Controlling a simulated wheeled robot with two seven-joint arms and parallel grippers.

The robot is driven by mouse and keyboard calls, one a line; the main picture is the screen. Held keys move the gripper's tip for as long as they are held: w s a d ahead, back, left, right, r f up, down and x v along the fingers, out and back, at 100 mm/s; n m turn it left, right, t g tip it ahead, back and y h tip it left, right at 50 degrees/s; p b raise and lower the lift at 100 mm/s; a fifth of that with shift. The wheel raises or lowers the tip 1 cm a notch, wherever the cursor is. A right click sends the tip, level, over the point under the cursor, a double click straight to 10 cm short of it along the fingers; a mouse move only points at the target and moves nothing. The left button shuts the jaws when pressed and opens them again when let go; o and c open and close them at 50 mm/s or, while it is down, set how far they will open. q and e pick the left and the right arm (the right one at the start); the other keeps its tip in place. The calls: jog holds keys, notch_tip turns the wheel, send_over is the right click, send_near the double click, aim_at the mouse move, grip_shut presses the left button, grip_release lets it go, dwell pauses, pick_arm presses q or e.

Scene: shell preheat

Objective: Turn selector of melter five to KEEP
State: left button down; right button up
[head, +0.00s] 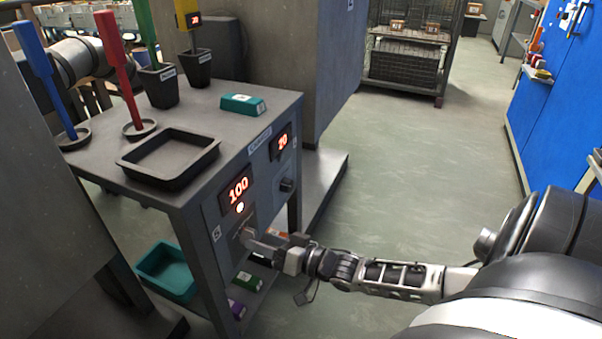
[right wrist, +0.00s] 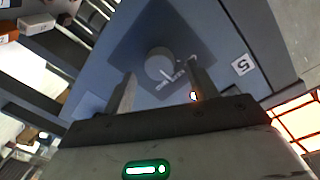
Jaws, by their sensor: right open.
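The front panel (head: 215,214) of the grey bench carries a red display (head: 238,190) reading 100, with a lit orange light below it. The label 5 (right wrist: 242,64) shows beside the dial in the right wrist view. The round grey selector (right wrist: 159,64) has a pale pointer mark and small lettering too small to read surely. My right gripper (right wrist: 161,91) is open, its fingers on either side of the selector as seen from the wrist; contact cannot be told. In the head view my right gripper (head: 260,247) is at the panel and partly hides the selector. My left gripper is not in view.
A second display (head: 282,142) reads 20, with a dark knob (head: 286,185) below. On top are a black tray (head: 170,174), red tool (head: 118,70), blue tool (head: 45,75) and teal block (head: 243,104). A teal bin (head: 168,271) is below. The floor (head: 420,150) to the right is clear.

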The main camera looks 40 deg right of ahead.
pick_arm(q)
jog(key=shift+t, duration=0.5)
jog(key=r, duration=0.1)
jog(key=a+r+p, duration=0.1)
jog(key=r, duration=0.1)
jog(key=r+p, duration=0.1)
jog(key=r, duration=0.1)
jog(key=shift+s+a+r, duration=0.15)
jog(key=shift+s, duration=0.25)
pick_arm(e)
jog(key=v, duration=1.4)
